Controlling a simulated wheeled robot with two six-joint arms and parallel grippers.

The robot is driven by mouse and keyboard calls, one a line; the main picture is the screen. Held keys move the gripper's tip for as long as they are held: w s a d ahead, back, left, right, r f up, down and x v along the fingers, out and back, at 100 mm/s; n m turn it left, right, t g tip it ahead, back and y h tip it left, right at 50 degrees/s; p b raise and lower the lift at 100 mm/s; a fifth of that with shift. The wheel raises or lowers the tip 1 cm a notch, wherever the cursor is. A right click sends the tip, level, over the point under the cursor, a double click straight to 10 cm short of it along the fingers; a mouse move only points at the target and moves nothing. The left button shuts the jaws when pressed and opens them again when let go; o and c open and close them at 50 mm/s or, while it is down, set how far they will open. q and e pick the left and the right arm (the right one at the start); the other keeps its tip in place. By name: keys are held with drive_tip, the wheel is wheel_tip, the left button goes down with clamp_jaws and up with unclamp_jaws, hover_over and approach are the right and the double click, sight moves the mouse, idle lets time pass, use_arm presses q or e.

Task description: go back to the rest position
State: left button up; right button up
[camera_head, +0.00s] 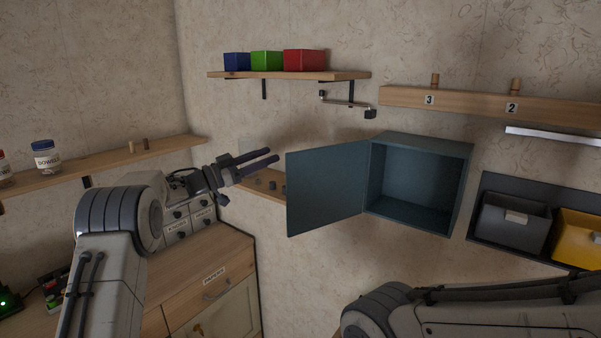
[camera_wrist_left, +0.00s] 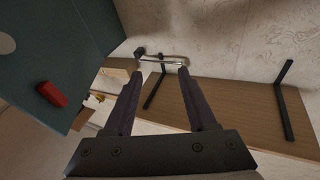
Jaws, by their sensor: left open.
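My left gripper (camera_head: 276,157) is raised in front of the wall, just left of the open door (camera_head: 328,188) of a teal wall cabinet (camera_head: 420,141). Its two dark fingers are apart, and nothing is held between them. In the left wrist view the open fingers (camera_wrist_left: 160,74) point toward the wall, with the underside of a wooden shelf (camera_wrist_left: 240,112) beyond and to the right. A teal panel (camera_wrist_left: 75,35) with a red piece (camera_wrist_left: 52,94) on it fills the upper left there. My right arm enters at the lower right of the head view; its gripper is out of frame.
A shelf (camera_head: 340,75) with blue (camera_head: 236,61), green (camera_head: 266,60) and red (camera_head: 304,60) boxes is above. The cabinet stands open and looks empty. Grey (camera_head: 510,228) and yellow (camera_head: 578,235) bins are right.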

use_arm(q)
drive_tip(key=s+a+f+n+t+y, duration=0.35)
drive_tip(key=a+f+n+y, duration=0.5)
drive_tip(key=y, duration=0.65)
drive_tip(key=s+f+n+g+y, duration=0.2)
drive_tip(key=s+f+g, duration=0.1)
drive_tip(key=s+f, duration=0.5)
drive_tip(key=s+f+n+g+y, duration=0.1)
drive_tip(key=s+f+n+g, duration=0.4)
drive_tip(key=s, duration=0.6)
drive_tip(key=s+d+f+m+g, duration=0.1)
drive_tip(key=s+f+g, duration=0.15)
drive_tip(key=s, duration=0.45)
drive_tip(key=s+d+f+m+g, duration=0.1)
drive_tip(key=s+f+m, duration=0.15)
drive_tip(key=s, duration=0.45)
drive_tip(key=s+d+r+m+g, duration=0.1)
drive_tip(key=s+d+r+m, duration=0.1)
drive_tip(key=s+d, duration=0.4)
drive_tip(key=s+d+r+m+g+h+b, duration=0.1)
drive_tip(key=s+d+m, duration=0.3)
drive_tip(key=s+d, duration=0.3)
drive_tip(key=shift+s+d+r+g+b, duration=0.3)
drive_tip(key=shift+s+r, duration=0.1)
drive_tip(key=shift+s, duration=0.2)
